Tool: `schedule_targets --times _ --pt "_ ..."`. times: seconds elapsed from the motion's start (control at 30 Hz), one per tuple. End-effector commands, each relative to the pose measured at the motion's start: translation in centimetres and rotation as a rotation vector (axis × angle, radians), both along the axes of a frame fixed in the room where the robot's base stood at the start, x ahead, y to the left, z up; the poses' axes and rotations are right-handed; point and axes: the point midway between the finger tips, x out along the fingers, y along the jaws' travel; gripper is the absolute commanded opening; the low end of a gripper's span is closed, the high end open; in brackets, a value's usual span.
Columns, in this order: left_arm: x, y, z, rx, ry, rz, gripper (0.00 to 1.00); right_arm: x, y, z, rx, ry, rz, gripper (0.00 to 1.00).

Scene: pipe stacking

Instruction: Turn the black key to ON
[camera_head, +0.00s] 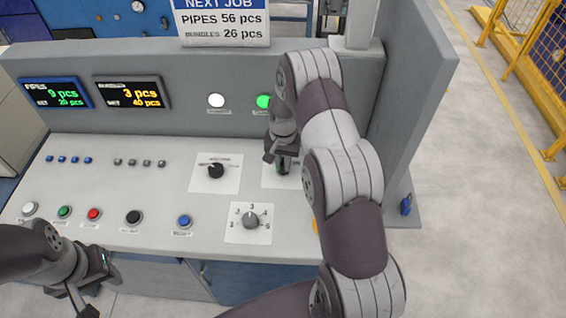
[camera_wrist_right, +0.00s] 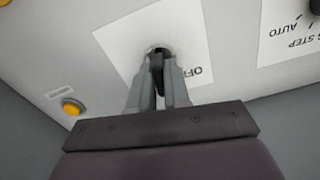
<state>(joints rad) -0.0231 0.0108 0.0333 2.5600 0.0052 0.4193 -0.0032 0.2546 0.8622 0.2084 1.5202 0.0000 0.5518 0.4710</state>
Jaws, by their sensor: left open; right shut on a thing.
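The black key (camera_wrist_right: 157,66) sits in a round lock on a white label plate (camera_wrist_right: 120,38) in the right wrist view. In the head view my right gripper (camera_head: 281,160) is at the label plate on the sloped panel, and the arm hides most of the key. My left gripper (camera_head: 95,275) is open and empty at the lower left, in front of the panel's edge.
The grey console (camera_head: 130,190) carries a black selector knob (camera_head: 216,170) left of the key and a grey numbered dial (camera_head: 251,219) below it. Several push buttons line the front. A yellow button (camera_wrist_right: 72,106) is near the key. A side wall (camera_head: 415,100) stands right of my right arm.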

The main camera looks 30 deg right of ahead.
Motion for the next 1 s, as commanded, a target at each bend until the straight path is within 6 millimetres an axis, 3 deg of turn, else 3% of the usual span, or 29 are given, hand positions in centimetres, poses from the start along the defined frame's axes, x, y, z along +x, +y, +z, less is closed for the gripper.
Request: schedule_targets --times 0.5,1.0 --pt "0.0 0.0 -1.4 0.0 0.0 0.0 0.43 0.2 -0.1 0.1 -0.001 -0.006 -0.437 0.0" --pt "0.0 0.0 -1.7 0.0 0.0 0.0 0.43 0.2 -0.1 0.2 0.0 -0.007 -0.617 0.0"
